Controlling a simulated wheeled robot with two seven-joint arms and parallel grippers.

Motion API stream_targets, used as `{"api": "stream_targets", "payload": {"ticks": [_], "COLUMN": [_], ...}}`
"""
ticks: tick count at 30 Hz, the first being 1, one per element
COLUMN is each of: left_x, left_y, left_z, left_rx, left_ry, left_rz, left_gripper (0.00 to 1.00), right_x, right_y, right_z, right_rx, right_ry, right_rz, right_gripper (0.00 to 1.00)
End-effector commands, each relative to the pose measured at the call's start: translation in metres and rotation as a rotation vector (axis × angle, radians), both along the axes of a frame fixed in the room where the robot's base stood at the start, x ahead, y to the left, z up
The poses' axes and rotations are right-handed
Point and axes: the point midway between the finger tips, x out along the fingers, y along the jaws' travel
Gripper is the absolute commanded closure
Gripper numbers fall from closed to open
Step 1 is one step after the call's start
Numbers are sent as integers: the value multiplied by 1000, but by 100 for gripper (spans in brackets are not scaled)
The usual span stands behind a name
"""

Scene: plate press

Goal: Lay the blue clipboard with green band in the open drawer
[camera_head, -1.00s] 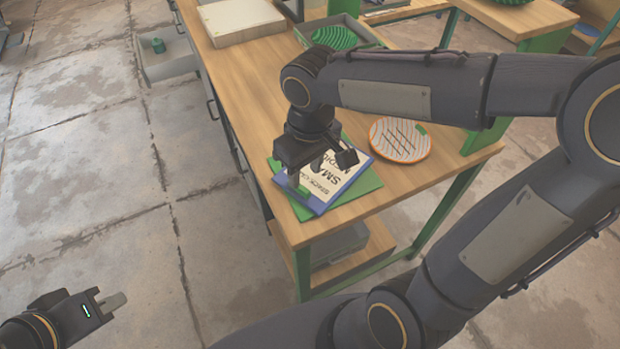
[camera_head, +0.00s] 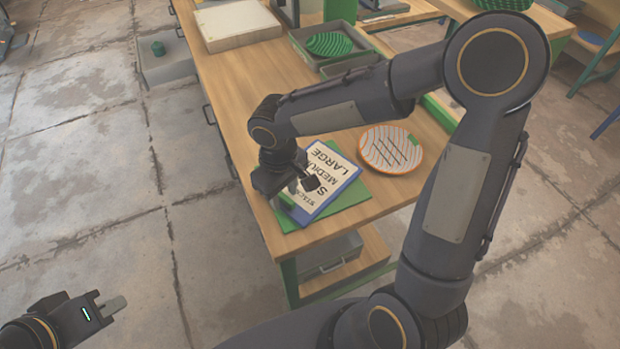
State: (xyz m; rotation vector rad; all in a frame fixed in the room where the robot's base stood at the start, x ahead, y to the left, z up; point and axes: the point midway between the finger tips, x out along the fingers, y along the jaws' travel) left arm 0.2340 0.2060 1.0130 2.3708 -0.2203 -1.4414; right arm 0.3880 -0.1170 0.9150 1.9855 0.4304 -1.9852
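The blue clipboard (camera_head: 344,187) carries a white sheet with large black print. It lies on a green mat (camera_head: 351,199) at the near left corner of the wooden table. A small green part, perhaps its band, shows at its left end beside my gripper. My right gripper (camera_head: 298,188) points down at the clipboard's left edge; whether its fingers hold the edge is hidden. The open drawer (camera_head: 168,68) sticks out from the table's left side, with a small green object (camera_head: 158,48) inside. My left gripper (camera_head: 112,305) is low at the left over the floor, away from everything.
An orange-rimmed striped plate (camera_head: 391,150) lies right of the clipboard. A grey tray with a green ribbed item (camera_head: 329,44) and a pale flat box (camera_head: 236,24) stand farther back. The middle left of the tabletop is clear. A grey bin (camera_head: 330,256) sits on the lower shelf.

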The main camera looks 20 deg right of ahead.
Motion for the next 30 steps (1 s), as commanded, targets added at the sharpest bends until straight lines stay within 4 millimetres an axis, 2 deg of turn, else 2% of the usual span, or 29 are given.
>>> {"api": "stream_targets", "payload": {"ticks": [5,14,25,30], "left_x": [0,0,0,0], "left_y": [0,0,0,0], "left_z": [0,0,0,1], "left_rx": [0,0,0,0], "left_ry": [0,0,0,0], "left_rz": [0,0,0,0], "left_gripper": [100,100,100,100], "right_x": [0,0,0,1], "right_y": [0,0,0,0], "right_z": [0,0,2,12], "right_rx": [0,0,0,0], "right_ry": [0,0,-1,-3], "right_rz": [-1,-1,-1,-3], "right_gripper": [62,100,100,100]}}
